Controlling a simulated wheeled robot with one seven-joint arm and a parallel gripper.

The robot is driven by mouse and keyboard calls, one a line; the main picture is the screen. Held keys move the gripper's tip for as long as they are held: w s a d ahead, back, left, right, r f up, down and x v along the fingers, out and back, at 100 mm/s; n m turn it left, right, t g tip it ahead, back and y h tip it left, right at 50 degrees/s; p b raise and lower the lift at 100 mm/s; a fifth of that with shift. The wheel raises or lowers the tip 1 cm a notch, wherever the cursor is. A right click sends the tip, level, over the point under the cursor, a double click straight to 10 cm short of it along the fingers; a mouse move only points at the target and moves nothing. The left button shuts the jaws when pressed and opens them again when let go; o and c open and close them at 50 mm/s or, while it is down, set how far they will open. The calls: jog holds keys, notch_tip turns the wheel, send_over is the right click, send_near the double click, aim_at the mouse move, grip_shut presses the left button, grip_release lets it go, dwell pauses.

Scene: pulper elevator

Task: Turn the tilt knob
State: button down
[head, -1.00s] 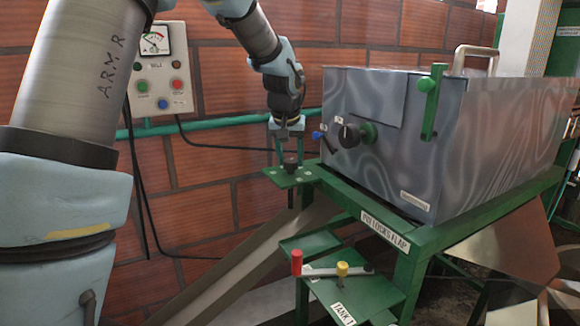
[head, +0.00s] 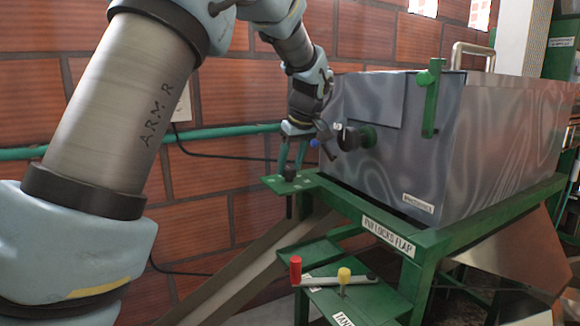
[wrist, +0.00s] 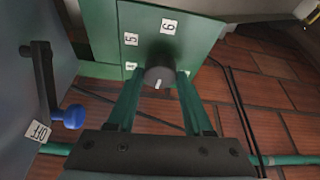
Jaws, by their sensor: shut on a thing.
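The tilt knob (wrist: 160,76) is a round dark knob on a green plate (wrist: 100,25), with number labels 4, 5 and 6 around it. Its white mark points toward the bottom of the wrist view, toward my gripper's palm. My gripper (wrist: 157,80) has its two green fingers on either side of the knob and is shut on it. In the head view my gripper (head: 291,170) points down onto the small green plate (head: 308,179) at the frame's corner. The knob is small and mostly hidden between the fingers there.
A metal box (head: 385,150) with a black knob (head: 349,138) and a green lever (head: 430,97) stands close right of my gripper. A blue-knobbed crank (wrist: 70,116) is near it. Red and yellow handles (head: 343,275) sit below. A brick wall is behind.

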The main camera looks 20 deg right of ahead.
dwell(0.4)
jog(key=shift+c, duration=1.5)
grip_release()
jog(key=b+v, duration=0.2)
jog(key=v, duration=0.8)
jog(key=shift+r, duration=0.4)
jog(key=shift+s+d, duration=0.1)
